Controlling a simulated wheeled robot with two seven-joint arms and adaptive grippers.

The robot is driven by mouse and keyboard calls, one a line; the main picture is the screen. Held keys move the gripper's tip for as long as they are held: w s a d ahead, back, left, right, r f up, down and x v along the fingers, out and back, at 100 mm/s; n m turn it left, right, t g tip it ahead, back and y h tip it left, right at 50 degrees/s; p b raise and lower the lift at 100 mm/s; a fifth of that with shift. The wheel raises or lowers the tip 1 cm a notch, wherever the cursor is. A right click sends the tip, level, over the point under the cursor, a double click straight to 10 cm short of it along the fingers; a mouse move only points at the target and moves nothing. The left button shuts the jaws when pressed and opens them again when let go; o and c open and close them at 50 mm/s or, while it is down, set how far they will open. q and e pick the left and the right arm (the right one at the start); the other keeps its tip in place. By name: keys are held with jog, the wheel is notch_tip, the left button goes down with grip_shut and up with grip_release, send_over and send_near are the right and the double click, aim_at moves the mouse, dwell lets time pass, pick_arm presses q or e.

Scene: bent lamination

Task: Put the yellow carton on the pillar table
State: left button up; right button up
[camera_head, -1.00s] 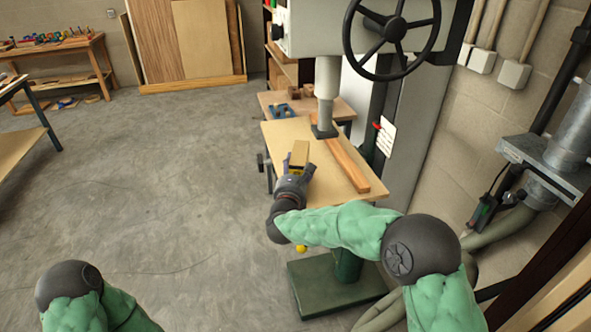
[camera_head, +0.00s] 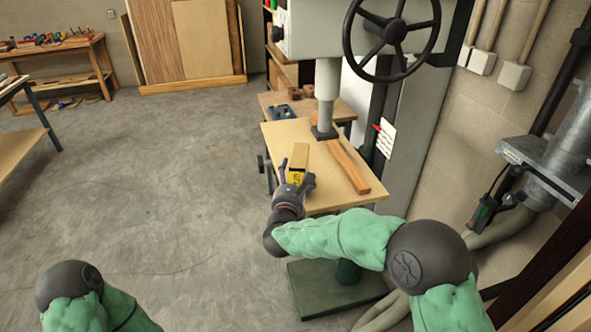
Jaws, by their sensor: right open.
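The yellow carton (camera_head: 299,157) lies on the wooden top of the pillar table (camera_head: 326,200), near its left edge, under the drill press. My right gripper (camera_head: 298,179) is open at the carton's near end, with a finger on either side of that end. The picture is too small to tell whether the fingers touch the carton. Of my left arm only a part shows at the bottom left; its gripper is out of view.
A wooden strip (camera_head: 348,167) lies on the table right of the carton. The drill press's handwheel (camera_head: 391,37) and spindle (camera_head: 326,95) are above and behind. A workbench (camera_head: 62,62) stands at the far left.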

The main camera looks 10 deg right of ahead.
jog(key=v, duration=0.9)
jog(key=shift+p, duration=0.45)
jog(key=shift+w, duration=0.1)
